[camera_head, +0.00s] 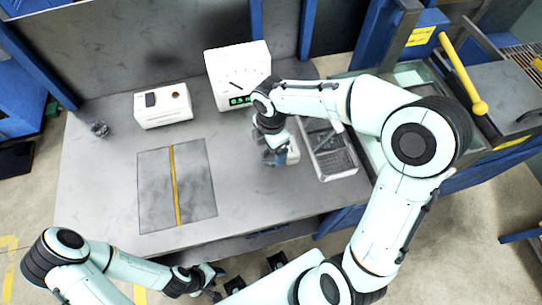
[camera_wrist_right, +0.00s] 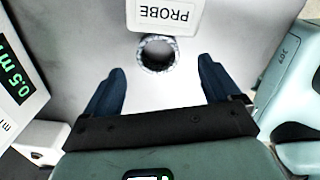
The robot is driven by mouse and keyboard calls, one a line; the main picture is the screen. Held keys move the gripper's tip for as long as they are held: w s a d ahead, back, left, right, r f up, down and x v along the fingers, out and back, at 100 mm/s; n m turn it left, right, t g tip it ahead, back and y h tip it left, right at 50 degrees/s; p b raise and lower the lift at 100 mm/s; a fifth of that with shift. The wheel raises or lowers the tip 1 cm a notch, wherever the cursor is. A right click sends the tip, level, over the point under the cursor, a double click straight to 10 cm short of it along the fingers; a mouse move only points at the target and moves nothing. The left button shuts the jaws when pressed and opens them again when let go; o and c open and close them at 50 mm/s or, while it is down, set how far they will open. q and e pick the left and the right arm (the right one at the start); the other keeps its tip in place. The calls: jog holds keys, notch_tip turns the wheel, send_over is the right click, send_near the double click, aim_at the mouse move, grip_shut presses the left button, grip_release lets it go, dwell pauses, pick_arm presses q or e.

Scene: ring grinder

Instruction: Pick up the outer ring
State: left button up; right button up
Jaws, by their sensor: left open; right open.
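The outer ring appears to be the small grey metallic ring (camera_wrist_right: 157,53) with a dark centre in the right wrist view. It is beside the edge of a white block labelled PROBE (camera_wrist_right: 165,14); whether they touch is unclear. My right gripper (camera_wrist_right: 161,66) is open and empty, its two blue fingers spread to either side of the ring's near side. In the head view my right gripper (camera_head: 275,157) is low over the table, left of the metal tray, and the ring is hidden there. My left gripper (camera_head: 210,282) is open, in front of the table's near edge.
A white box with a green display (camera_head: 240,72) and a smaller white box (camera_head: 163,106) stand at the back of the table (camera_head: 100,200). A dark mat with a yellow stripe (camera_head: 193,190) lies left of centre. A metal tray (camera_head: 345,172) is right; a small grey part (camera_head: 99,128) lies far left.

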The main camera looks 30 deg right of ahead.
aim_at(271, 160)
notch_tip(271, 160, down, 5)
jog(key=shift+w+f, duration=0.1)
jog(key=shift+f, duration=0.1)
jog(key=shift+r, duration=0.1)
jog(key=c, duration=1.4)
